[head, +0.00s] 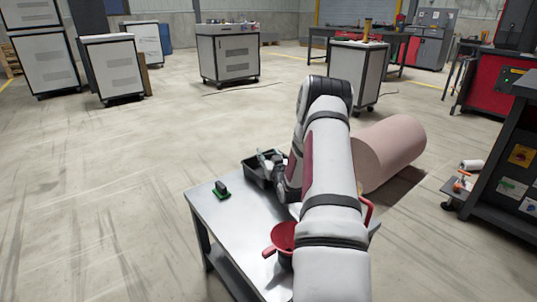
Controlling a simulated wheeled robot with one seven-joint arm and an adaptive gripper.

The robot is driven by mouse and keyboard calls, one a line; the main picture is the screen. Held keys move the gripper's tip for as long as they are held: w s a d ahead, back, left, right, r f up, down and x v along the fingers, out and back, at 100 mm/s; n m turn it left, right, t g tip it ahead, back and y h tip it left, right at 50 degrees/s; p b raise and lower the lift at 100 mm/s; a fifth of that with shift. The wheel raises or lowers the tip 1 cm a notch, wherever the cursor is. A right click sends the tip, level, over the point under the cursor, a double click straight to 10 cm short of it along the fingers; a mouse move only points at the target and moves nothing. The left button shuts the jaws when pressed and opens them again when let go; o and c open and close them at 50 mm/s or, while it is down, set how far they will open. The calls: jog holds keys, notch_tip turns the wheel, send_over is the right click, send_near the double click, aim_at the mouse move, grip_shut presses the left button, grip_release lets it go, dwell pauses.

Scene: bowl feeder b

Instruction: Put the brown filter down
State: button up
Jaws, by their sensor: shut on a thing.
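My gripper (268,162) is over the black bin (255,181) at the back of the small grey table (238,220), partly hidden by my own arm. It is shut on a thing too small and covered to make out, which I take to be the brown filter. I see no clear brown surface of it. I cannot tell whether the held thing touches the bin or the table.
A red cup-like vessel (283,238) with a handle stands at the table's front, partly behind my arm. A small dark green object (221,190) lies at the left. The tabletop between them is clear. A large pink cylinder (392,150) lies beyond.

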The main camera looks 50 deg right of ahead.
jog(key=o, duration=1.2)
